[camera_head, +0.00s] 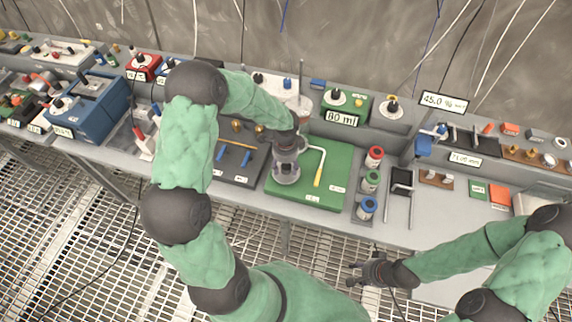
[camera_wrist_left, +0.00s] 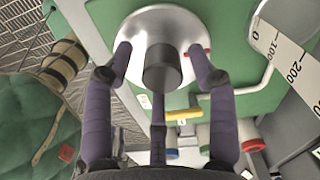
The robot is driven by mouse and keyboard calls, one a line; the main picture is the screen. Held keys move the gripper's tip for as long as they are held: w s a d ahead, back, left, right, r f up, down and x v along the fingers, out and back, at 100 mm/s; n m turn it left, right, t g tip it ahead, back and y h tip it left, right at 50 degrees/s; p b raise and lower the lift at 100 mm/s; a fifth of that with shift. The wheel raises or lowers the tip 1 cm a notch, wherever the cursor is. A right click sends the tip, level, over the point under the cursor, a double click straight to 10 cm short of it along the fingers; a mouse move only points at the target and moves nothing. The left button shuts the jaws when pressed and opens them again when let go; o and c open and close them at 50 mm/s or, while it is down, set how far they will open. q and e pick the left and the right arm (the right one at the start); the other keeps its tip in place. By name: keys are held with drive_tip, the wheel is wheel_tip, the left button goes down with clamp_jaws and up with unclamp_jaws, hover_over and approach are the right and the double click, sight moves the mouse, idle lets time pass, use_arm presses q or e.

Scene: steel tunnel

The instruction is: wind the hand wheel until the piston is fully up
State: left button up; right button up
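A silver round wheel-like disc with a dark central knob fills the top middle of the left wrist view (camera_wrist_left: 147,28). In the head view it sits on a green board (camera_head: 330,192), mostly covered by my left gripper (camera_head: 287,158). The fingers of my left gripper (camera_wrist_left: 160,62) are spread around the dark knob, with gaps on both sides; contact with the disc is unclear. A white strip marked 0, 100, 200 (camera_wrist_left: 292,62) stands at the upper right of the wrist view. I cannot make out the piston. My right gripper (camera_head: 354,272) is empty and open over the floor grating.
A bent rod with a yellow handle (camera_head: 318,176) lies right of the disc. A green box labelled 80 ml (camera_head: 345,106) is behind. The bench is crowded; grating lies in front.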

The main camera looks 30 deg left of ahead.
sight(285, 166)
use_arm(q)
wheel_tip(285, 166, up, 12)
idle(0.8)
idle(0.5)
